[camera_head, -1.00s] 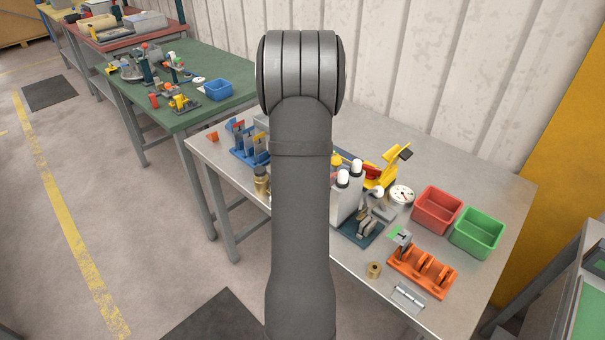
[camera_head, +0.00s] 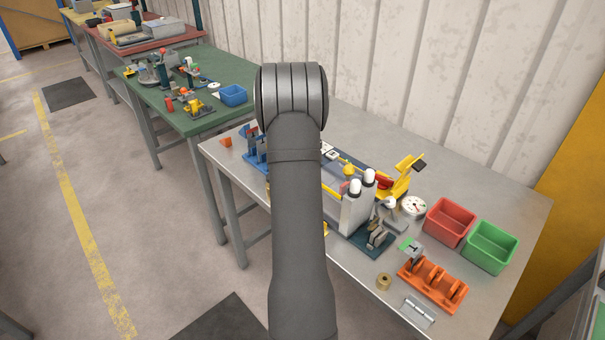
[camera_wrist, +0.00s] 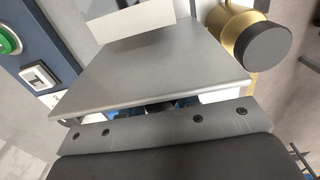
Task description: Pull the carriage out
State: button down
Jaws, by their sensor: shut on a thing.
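The panel bender shows in the head view as a machine with a grey end block (camera_head: 355,213), two white-capped posts and yellow parts, partly behind my arm. In the wrist view a flat grey plate (camera_wrist: 150,75) fills the middle, with a white block (camera_wrist: 133,20) at its far edge. The plate seems to belong to the carriage. My gripper (camera_wrist: 165,125) shows at the bottom of the wrist view, at the plate's near edge, and is shut on it. The fingertips and grip are mostly hidden; in the head view my arm hides the gripper.
A brass cylinder with a dark cap (camera_wrist: 248,40) stands close right of the plate; a blue panel with a green button (camera_wrist: 8,40) lies left. On the bench are a red bin (camera_head: 450,222), a green bin (camera_head: 490,247) and an orange rack (camera_head: 432,284).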

jog(key=shift+w+a+r, duration=0.1)
jog(key=shift+w+a, duration=0.4)
jog(key=c, duration=1.1)
grip_release()
jog(key=shift+w+a, duration=0.1)
notch_tip(320, 180, up, 17)
jog(key=shift+r, duration=0.15)
